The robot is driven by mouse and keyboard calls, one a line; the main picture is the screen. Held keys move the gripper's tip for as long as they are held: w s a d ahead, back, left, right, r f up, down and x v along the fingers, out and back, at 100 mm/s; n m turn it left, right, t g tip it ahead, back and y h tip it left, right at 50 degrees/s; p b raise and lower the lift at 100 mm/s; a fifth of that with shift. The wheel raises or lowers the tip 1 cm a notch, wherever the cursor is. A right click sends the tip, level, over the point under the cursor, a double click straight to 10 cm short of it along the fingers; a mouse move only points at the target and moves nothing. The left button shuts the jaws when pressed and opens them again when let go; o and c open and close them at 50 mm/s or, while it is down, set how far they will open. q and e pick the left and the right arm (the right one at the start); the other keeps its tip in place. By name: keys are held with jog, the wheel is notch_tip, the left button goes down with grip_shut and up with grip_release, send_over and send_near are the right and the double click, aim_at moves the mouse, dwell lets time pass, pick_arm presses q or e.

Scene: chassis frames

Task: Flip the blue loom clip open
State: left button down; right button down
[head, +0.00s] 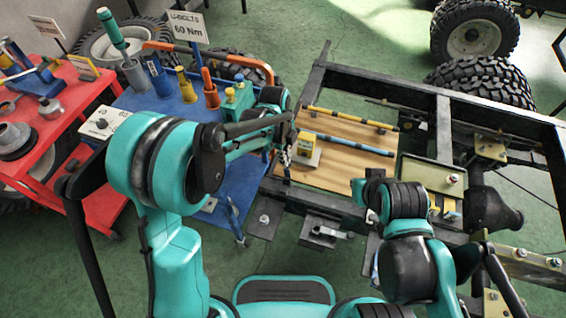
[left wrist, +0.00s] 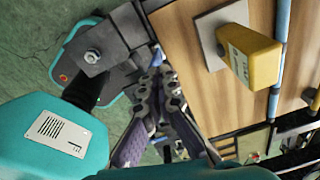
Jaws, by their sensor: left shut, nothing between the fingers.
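The same block (left wrist: 250,55) and blue loom (left wrist: 275,85) show at the right of the left wrist view. Which part is the hinged clip is not clear. My left gripper (head: 285,155) is shut and empty, at the board's left edge, just left of the yellow block and apart from it. Its fingers (left wrist: 157,85) also show in the left wrist view. My right arm is at the board's near right; its fingers cannot be made out.
A yellow loom (head: 350,118) runs along the board's far side. The dark chassis frame (head: 443,125) surrounds the board. A blue cart (head: 230,178) with tools and an orange handle (head: 215,54) stands to the left, with a red cart (head: 88,205) beyond.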

pick_arm(q)
jog(key=shift+w+d+f, duration=0.15)
jog(key=shift+w+d, duration=0.1)
jog(key=shift+w, duration=0.5)
jog(key=shift+w+d+f, duration=0.15)
jog(key=shift+w+d, duration=0.05)
jog(key=shift+w, duration=0.5)
jog(key=shift+w+d+f, duration=0.15)
jog(key=shift+w+d, duration=0.1)
jog(key=shift+w, duration=0.5)
